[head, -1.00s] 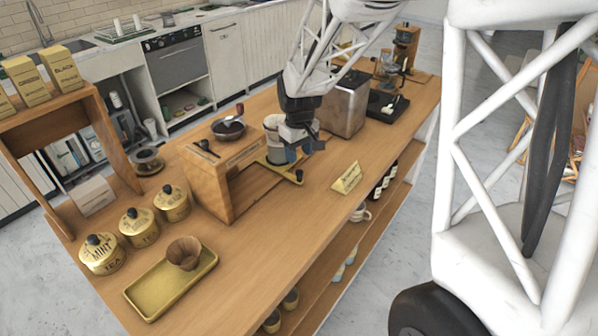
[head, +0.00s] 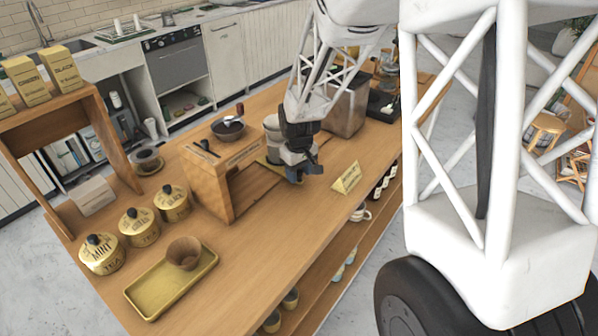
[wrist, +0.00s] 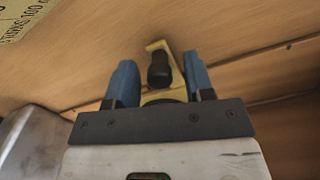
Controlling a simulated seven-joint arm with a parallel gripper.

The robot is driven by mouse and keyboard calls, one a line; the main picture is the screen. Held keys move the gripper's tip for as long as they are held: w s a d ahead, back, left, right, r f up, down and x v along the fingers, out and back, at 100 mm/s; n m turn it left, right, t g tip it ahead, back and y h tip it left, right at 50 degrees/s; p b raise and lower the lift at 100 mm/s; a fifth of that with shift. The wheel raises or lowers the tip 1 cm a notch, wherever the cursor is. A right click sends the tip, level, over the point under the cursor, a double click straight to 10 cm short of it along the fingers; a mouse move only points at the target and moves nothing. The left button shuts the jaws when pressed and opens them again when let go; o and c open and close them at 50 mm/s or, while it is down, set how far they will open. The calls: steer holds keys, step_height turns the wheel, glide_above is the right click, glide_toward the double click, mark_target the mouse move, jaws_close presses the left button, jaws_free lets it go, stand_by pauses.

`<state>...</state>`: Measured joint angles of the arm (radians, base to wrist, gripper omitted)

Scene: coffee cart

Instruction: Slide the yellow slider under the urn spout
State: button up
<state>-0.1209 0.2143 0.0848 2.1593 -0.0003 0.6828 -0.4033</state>
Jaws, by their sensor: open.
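The yellow slider (wrist: 155,46) is a flat plate with a black upright knob (wrist: 160,70), lying on the wooden counter. In the wrist view the knob stands between the two blue fingers of my gripper (wrist: 160,64), which are open with a gap on each side. In the head view my gripper (head: 304,172) is low over the counter and hides the knob; only a bit of the slider (head: 262,160) shows at its left. A grey metal cylinder (head: 272,128), perhaps the urn, stands behind the gripper. I cannot make out a spout.
A steel box (head: 345,110) is behind. The front counter is clear between the yellow tray (head: 150,297) and the sign.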

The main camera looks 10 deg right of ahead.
jaws_close()
steer(key=shift+w, duration=0.1)
steer(key=w+d, duration=1.3)
steer(key=shift+r, duration=0.1)
steer(key=shift+d, duration=0.1)
steer(key=shift+c, duration=0.6)
jaws_free()
steer(key=shift+o, duration=0.6)
